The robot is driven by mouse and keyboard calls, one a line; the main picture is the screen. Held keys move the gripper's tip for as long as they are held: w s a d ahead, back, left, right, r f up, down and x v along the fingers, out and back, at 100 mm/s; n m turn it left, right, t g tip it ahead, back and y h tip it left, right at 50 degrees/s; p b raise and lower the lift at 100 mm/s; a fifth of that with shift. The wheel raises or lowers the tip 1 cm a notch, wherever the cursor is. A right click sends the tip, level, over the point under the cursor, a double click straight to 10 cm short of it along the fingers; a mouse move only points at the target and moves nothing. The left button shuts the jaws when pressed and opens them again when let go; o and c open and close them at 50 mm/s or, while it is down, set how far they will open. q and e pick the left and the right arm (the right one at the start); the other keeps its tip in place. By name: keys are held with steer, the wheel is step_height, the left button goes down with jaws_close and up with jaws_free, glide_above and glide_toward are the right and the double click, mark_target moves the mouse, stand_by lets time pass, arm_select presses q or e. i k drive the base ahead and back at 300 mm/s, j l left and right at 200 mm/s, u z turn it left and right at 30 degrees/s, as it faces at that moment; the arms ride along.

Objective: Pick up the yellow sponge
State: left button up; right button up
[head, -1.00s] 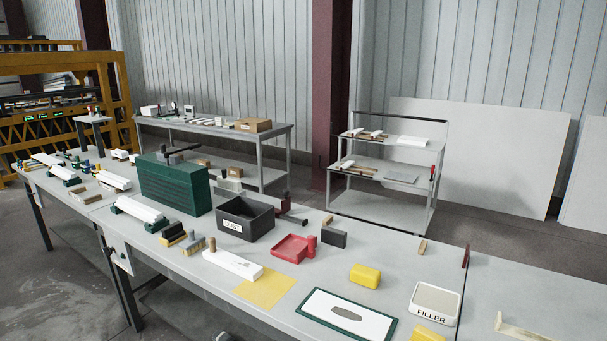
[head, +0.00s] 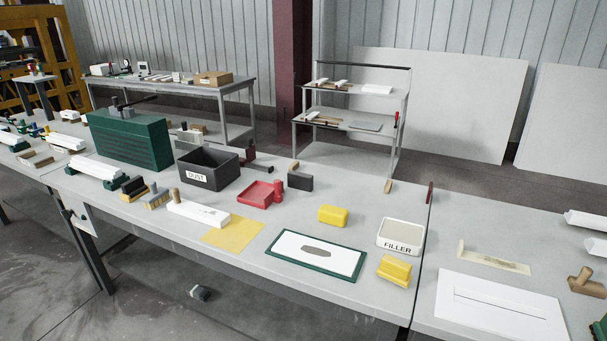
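A rounded yellow block (head: 332,215), which looks like the yellow sponge, lies on the grey workbench between the red tray and the filler box, behind the green-edged board. A second yellow piece (head: 394,270) with a stepped top lies nearer the bench's front edge, in front of the filler box. I cannot be fully sure from the picture which of the two is a sponge. Neither of my grippers is in view, and nothing touches either yellow piece.
Around them are the white filler box (head: 400,237), the green-edged board (head: 358,275), the red tray (head: 260,193), a yellow sheet (head: 232,231) and the dark dust bin (head: 208,170). A white panel (head: 500,308) lies on the right bench. Bare bench surrounds the rounded block.

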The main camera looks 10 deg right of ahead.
mark_target(328, 214)
steer(key=z, duration=2.45)
steer(key=u, duration=2)
steer(key=i+j+z, duration=0.2)
steer(key=z, duration=0.15)
steer(key=i+j+z, duration=0.55)
steer(key=z, duration=0.15)
